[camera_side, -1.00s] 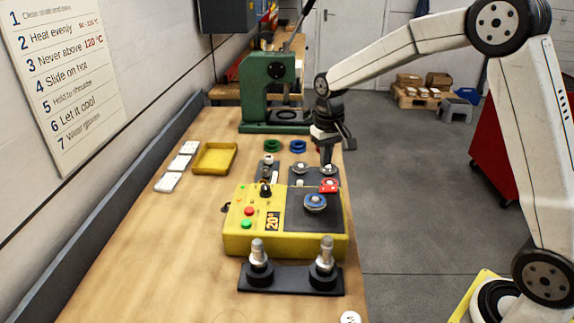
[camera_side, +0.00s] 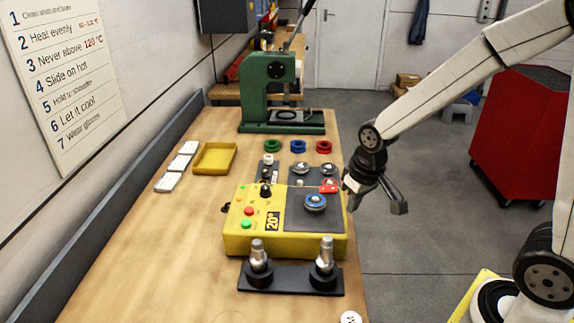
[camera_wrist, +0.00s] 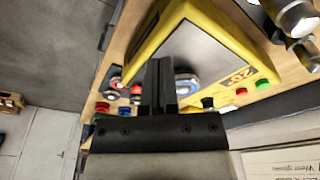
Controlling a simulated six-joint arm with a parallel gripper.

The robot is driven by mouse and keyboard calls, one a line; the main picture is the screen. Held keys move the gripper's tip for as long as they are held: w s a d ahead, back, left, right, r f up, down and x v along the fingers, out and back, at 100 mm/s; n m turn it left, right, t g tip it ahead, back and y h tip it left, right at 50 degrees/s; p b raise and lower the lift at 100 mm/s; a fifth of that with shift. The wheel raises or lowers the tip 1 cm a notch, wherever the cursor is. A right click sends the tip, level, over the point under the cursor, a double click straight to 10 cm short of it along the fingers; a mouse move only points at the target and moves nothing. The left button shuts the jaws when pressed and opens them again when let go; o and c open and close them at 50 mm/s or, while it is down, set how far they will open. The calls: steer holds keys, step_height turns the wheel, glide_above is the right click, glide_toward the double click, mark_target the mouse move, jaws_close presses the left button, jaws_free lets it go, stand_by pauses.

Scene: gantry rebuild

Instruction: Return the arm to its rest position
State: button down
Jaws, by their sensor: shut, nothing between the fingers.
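My gripper (camera_side: 378,200) hangs past the right edge of the workbench (camera_side: 120,270), to the right of the yellow heater box (camera_side: 290,246), with its fingers pointing down. It is shut and empty. In the wrist view my gripper (camera_wrist: 160,85) shows its two dark fingers together, with the heater box (camera_wrist: 215,20) and its grey plate behind them. A blue-ringed part (camera_side: 315,203) sits on that plate, and a small red piece (camera_side: 329,186) is at the plate's far right corner.
Green (camera_side: 272,146), blue (camera_side: 297,147) and red (camera_side: 323,147) rings lie in front of the green press (camera_side: 268,90). A black base with two metal posts (camera_side: 290,279) stands at the front. A yellow tray (camera_side: 213,158) is at left. A red cabinet (camera_side: 520,130) stands beyond open floor at right.

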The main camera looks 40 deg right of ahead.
steer(key=s+a+f, duration=0.1)
steer(key=s, duration=0.5)
steer(key=shift+f+n+t, duration=0.4)
